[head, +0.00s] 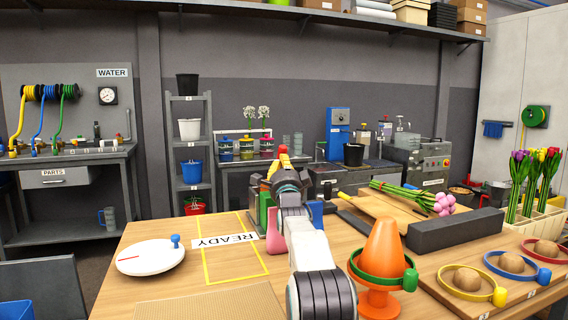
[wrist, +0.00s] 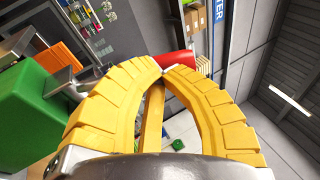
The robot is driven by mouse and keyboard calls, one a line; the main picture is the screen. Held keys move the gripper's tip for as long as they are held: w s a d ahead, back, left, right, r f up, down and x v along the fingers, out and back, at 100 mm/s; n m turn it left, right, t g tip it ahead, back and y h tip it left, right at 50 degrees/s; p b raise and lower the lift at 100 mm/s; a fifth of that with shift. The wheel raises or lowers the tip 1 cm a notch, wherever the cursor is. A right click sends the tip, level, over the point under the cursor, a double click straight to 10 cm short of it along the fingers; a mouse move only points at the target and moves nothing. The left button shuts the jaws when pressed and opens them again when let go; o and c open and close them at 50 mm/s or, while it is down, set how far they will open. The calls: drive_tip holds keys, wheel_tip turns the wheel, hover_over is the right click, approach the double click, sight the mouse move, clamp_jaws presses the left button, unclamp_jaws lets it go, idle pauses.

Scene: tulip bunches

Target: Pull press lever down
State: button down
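My gripper (wrist: 166,68) has two curved, ribbed yellow fingers that bow apart in the middle and come almost together at the tips. A red cylindrical grip, seemingly the end of the press lever (wrist: 180,62), lies right at the fingertips, partly behind the right one. I cannot tell whether the tips pinch it. A narrow yellow bar (wrist: 152,115) shows between the fingers. In the head view my gripper (head: 284,160) is seen from behind, with a bit of red at its tips. A green block (head: 264,206), seemingly part of the press, stands just left; most of it is hidden.
A green block (wrist: 35,115) is close on the left in the wrist view. An orange cone (head: 383,250) stands near my arm on the right. A dark long block (head: 455,230) and tulips (head: 410,194) lie beyond. A white disc (head: 150,257) lies left of the READY sign (head: 225,240).

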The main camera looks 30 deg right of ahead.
sight(279, 155)
drive_tip(key=shift+w+d+r+p, duration=0.1)
drive_tip(key=shift+w+r+p, duration=0.5)
drive_tip(key=shift+p, duration=0.5)
drive_tip(key=shift+w+r+p, duration=0.1)
drive_tip(key=shift+r+p, duration=0.15)
drive_tip(key=shift+p, duration=0.35)
drive_tip(key=p, duration=0.2)
drive_tip(key=w+g+p, duration=0.1)
drive_tip(key=g+y+p, duration=0.1)
drive_tip(key=p, duration=0.1)
drive_tip(key=shift+w+d+r+n+p, duration=0.25)
drive_tip(key=shift+w+r+n+p, duration=0.05)
drive_tip(key=shift+r+p, duration=0.1)
drive_tip(key=w+g+y+p, duration=0.1)
drive_tip(key=p, duration=0.7)
drive_tip(key=w+d+n+g+y+p, duration=0.1)
drive_tip(key=w+g+p, duration=0.1)
drive_tip(key=p, duration=0.7)
drive_tip(key=w+g+y+p, duration=0.1)
drive_tip(key=w+g+p, duration=0.1)
drive_tip(key=p, duration=0.6)
drive_tip(key=shift+w+d+r+p, duration=0.1)
drive_tip(key=shift+d+p, duration=0.2)
drive_tip(key=shift+w+p, duration=0.25)
drive_tip(key=shift+p, duration=0.45)
drive_tip(key=shift+f, duration=0.25)
